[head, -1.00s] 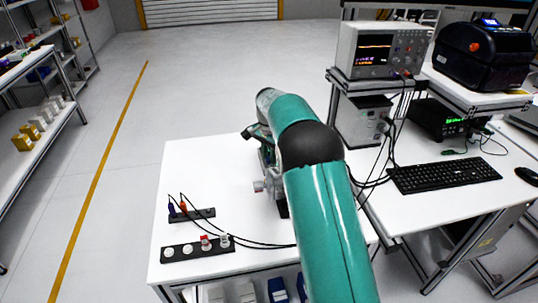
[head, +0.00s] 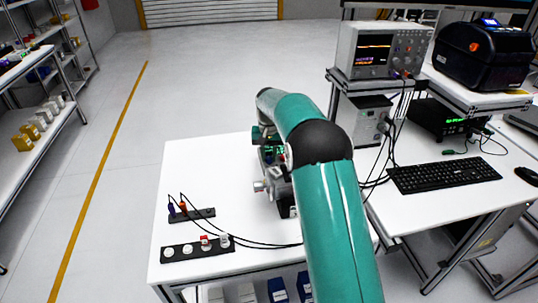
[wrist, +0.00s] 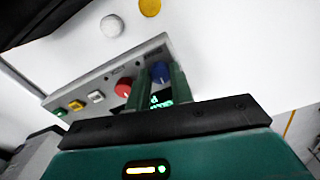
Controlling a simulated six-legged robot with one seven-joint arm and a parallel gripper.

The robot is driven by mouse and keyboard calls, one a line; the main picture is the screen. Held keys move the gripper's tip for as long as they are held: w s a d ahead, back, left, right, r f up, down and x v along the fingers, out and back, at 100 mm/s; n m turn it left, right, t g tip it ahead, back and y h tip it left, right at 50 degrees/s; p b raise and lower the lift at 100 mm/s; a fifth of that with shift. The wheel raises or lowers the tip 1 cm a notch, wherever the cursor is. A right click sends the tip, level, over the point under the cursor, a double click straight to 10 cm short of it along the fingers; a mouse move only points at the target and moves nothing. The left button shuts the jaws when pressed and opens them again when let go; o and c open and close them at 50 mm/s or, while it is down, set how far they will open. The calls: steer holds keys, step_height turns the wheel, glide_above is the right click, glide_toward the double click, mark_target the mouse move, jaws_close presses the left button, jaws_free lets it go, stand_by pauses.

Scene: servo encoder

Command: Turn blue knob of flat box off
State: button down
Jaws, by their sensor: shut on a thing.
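The flat box is a grey panel (wrist: 88,88) in the wrist view, with a blue knob (wrist: 161,70), a red knob (wrist: 123,87) and a green lit display (wrist: 158,102). My gripper (wrist: 160,76) has its two green fingers on either side of the blue knob and is shut on it. The red knob is just left of the left finger. The fingers hide part of the panel and display.
Yellow (wrist: 76,104), white (wrist: 96,97) and green buttons line the panel's left side. On the white table (head: 215,160) are a strip of round sockets (head: 189,250) and a smaller strip with cable plugs (head: 203,215). Black cables run towards the right bench.

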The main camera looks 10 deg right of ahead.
mark_target(269, 158)
stand_by(0.5)
steer(key=c, duration=1.2)
jaws_free()
steer(key=shift+c, duration=0.2)
step_height(269, 158, up, 14)
